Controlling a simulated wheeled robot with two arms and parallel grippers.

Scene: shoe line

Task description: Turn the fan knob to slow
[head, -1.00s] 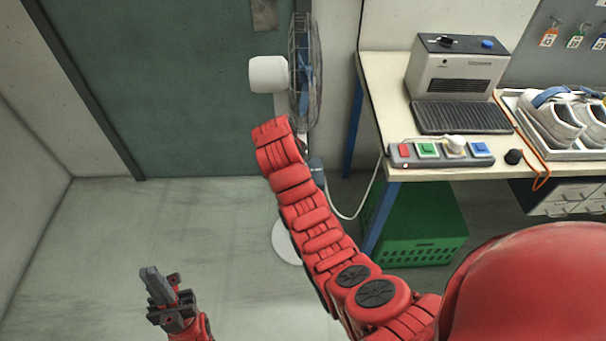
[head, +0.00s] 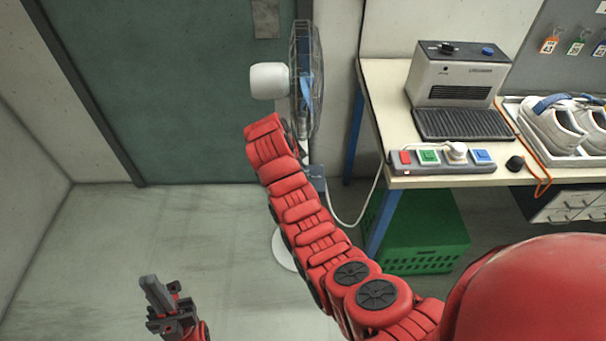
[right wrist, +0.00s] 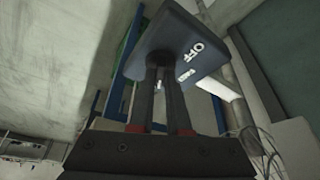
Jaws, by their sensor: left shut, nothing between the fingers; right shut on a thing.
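A standing fan (head: 308,88) with a white motor housing (head: 269,80) and a wire cage is in front of the dark door. Its blue control box (head: 317,178) shows partly behind my right arm. In the right wrist view the box (right wrist: 165,38) is close, with "OFF" printed on it and a second label partly hidden. My right gripper (right wrist: 161,68) is shut on the fan knob at this box; its fingers and the box hide the knob. In the head view my arm hides this gripper. My left gripper (head: 148,282) is shut and empty at the lower left, away from the fan.
A workbench (head: 385,90) at the right carries a grey machine (head: 460,72), a socket strip (head: 442,160) and a tray of white shoes (head: 560,125). A green crate (head: 425,230) stands beneath. A white cable (head: 358,213) hangs near the arm. The left floor is clear.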

